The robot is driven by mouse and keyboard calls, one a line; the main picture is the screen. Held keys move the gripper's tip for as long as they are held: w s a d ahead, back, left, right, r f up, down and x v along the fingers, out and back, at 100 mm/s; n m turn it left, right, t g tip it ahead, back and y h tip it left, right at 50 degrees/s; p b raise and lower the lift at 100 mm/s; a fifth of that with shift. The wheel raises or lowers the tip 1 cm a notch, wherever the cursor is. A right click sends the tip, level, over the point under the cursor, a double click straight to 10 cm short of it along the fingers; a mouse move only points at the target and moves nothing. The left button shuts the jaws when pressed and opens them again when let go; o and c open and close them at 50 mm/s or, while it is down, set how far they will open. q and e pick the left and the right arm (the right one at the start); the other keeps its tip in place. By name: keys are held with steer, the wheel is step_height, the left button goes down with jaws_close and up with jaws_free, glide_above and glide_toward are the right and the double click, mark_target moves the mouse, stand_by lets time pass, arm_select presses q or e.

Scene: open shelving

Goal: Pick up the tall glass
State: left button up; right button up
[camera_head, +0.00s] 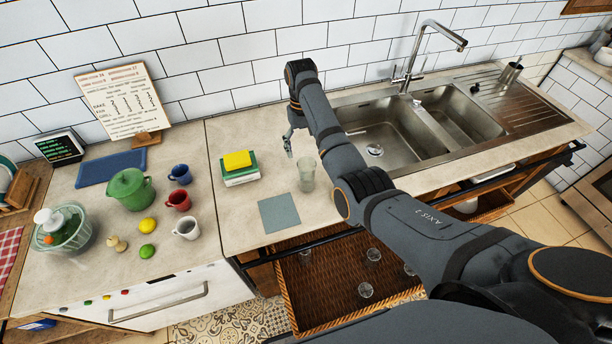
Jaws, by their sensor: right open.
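A tall clear glass (306,176) stands upright on the counter, left of the sink. My right arm reaches across the picture from the lower right. My right gripper (288,146) is low over the counter, a little behind and to the left of the glass. It is open and looks empty, apart from the glass. Its fingers are small and partly hidden by the wrist. My left gripper is not in view.
A green box with a yellow sponge (237,160) sits left of the gripper. A grey-green cloth (279,213) lies in front. An open wicker drawer (330,290) below holds several short glasses. Mugs and a green pot (130,190) stand farther left. The sink (385,140) is right.

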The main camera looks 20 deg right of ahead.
mark_target(307, 167)
steer(key=f+p, duration=0.2)
steer(key=f, duration=0.1)
steer(key=f+p, duration=0.1)
steer(key=f, duration=0.1)
steer(key=shift+s+f, duration=0.25)
steer(key=shift+s, duration=0.05)
step_height(307, 167, down, 3)
steer(key=shift+s+d+r, duration=0.1)
steer(key=shift+s+r, duration=0.05)
steer(key=shift+r, duration=0.05)
steer(key=c, duration=1.3)
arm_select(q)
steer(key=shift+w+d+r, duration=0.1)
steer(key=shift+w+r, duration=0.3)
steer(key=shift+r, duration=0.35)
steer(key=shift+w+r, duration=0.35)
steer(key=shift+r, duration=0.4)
arm_select(e)
jaws_close()
